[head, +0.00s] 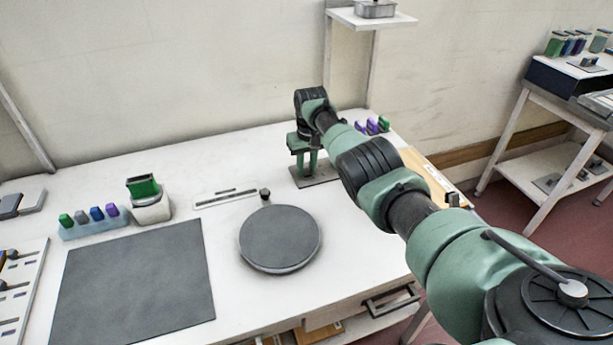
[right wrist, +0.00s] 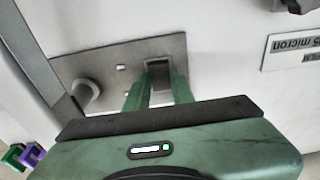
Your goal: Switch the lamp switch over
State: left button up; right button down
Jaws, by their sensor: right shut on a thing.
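The lamp switch shows in the right wrist view as a grey metal plate (right wrist: 115,62) with a dark block-like lever (right wrist: 158,70) on it. My right gripper (right wrist: 158,84) points down at the plate, its two green fingers shut on that lever, one on each side. In the head view the right gripper (head: 306,172) is at the back of the white table, over the grey switch plate (head: 322,175). My arm and gripper hide most of the switch there. My left gripper is in neither view.
A round grey disc (head: 280,238) and a dark mat (head: 135,280) lie on the table. A white holder with a green block (head: 143,187) stands behind the mat. A grey knob-like post (right wrist: 86,93) stands on the plate beside my fingers. A shelf post rises behind.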

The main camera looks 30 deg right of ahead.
aim_at(308, 175)
dwell(0.3)
jog(key=c, duration=1.2)
grip_release()
jog(key=shift+r+p, duration=0.4)
jog(key=shift+r, duration=0.2)
notch_tip(308, 175, up, 7)
jog(key=s, duration=0.1)
jog(key=shift+f+p, duration=0.2)
jog(key=shift+p, duration=0.1)
jog(key=shift+a+f, duration=0.1)
jog(key=shift+a, duration=0.05)
